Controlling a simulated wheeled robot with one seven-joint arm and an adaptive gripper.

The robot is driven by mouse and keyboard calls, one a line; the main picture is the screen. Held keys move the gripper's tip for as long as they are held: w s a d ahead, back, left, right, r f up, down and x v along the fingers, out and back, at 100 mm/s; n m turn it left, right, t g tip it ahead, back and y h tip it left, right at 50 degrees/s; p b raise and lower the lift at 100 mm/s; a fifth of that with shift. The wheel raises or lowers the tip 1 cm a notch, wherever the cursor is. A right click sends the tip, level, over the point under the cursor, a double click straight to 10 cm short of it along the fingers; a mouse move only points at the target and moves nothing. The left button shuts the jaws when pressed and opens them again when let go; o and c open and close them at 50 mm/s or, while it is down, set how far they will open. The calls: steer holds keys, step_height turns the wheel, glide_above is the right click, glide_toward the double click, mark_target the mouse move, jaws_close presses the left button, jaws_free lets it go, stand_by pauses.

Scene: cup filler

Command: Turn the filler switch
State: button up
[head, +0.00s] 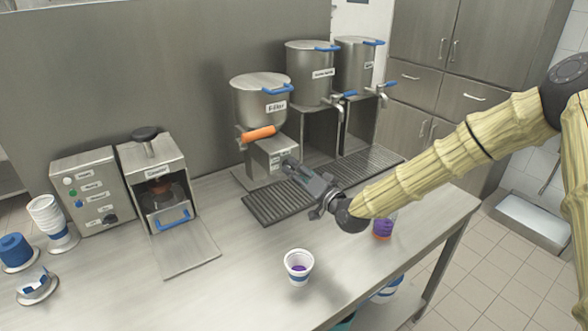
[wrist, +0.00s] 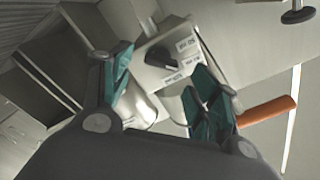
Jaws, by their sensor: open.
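The filler (head: 259,107) is a steel pot with a blue-handled lid and an orange handle (head: 258,133), set over a grey box (head: 268,157). In the wrist view the box front carries a dark knob-like switch (wrist: 160,57) with several small white labels around it. My gripper (head: 287,165) is in front of the box in the head view and hides the switch there. In the wrist view my gripper (wrist: 163,88) is open, its teal fingers apart and empty, with the switch seen beyond the gap. I cannot tell whether a finger touches it.
Two more steel dispensers (head: 309,73) with taps stand to the right. A drip grate (head: 283,201) lies below my gripper. A white cup (head: 298,267) with purple contents stands near the front edge, and a purple cup (head: 383,226) beneath my arm. Machines and stacked cups stand left.

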steer(key=v, duration=0.8)
steer(key=shift+s+d, duration=0.25)
steer(key=shift+r, duration=0.1)
